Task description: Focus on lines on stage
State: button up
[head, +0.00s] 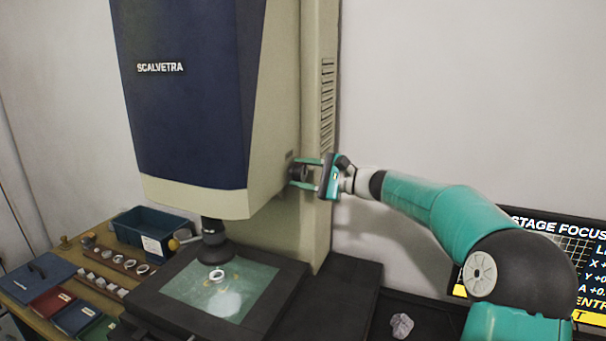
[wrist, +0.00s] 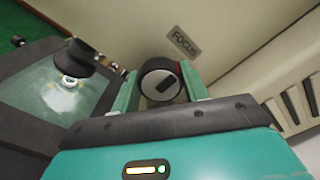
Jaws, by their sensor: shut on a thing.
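My gripper (head: 304,174) is at the right side of the blue and beige measuring machine (head: 200,90). Its two green fingers are shut on the round black focus knob (wrist: 160,82). A label reading FOCUS (wrist: 184,41) is on the machine wall just beyond the knob in the wrist view. The stage (head: 262,290) has a glass plate with a bearing ring (head: 217,275) on it, under the black lens (head: 213,243). A screen (head: 560,226) at the right reads STAGE FOCUS; my arm hides part of it.
A crumpled grey-white thing (head: 402,325) lies on the dark surface right of the stage. The wall behind my arm is bare.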

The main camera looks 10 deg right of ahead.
jog(key=o, duration=1)
jog(key=v, duration=1.3)
jog(key=shift+s+d, duration=0.25)
jog(key=shift+d, duration=0.05)
